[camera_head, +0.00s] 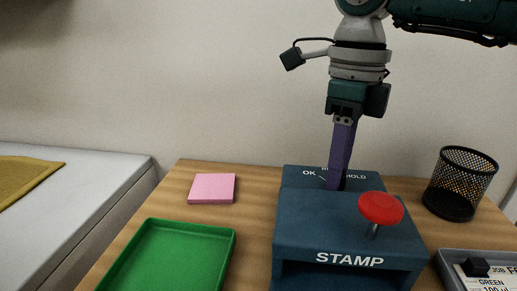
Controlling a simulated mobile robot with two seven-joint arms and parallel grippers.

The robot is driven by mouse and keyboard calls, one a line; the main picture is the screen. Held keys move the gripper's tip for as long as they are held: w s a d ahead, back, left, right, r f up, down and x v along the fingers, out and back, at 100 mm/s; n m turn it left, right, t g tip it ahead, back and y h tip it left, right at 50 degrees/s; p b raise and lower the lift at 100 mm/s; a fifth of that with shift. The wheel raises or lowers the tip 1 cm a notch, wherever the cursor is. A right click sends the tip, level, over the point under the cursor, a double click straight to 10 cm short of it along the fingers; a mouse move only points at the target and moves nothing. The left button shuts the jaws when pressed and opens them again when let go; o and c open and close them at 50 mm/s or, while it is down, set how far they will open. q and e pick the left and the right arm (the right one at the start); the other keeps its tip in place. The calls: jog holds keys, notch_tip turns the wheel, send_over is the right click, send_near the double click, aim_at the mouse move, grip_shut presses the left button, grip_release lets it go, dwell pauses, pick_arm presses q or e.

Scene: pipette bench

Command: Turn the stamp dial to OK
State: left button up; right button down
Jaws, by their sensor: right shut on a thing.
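The blue stamp machine (345,225) stands on the wooden table, with "STAMP" on its front and a red knob (380,208) on a short metal stem at the right. On its raised back part are the white labels OK, at left, and HOLD, at right. My right gripper (336,186) reaches down from above with long purple fingers, its tips between the two labels, shut on the stamp dial. The fingers hide the dial almost wholly. A thin pale mark shows beside OK, but I cannot tell where the dial points. My left gripper is out of view.
A green tray (229,245) lies at the front left, with a pink note pad (212,188) behind it. A black mesh cup (461,184) stands at the right. A grey tray (450,270) with a card and a black block is at the front right.

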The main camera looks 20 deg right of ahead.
jog(key=n, duration=0.4)
jog(key=shift+b, duration=0.4)
jog(key=shift+n, duration=1.6)
jog(key=shift+a+r, duration=0.1)
jog(key=c, duration=0.6)
grip_release()
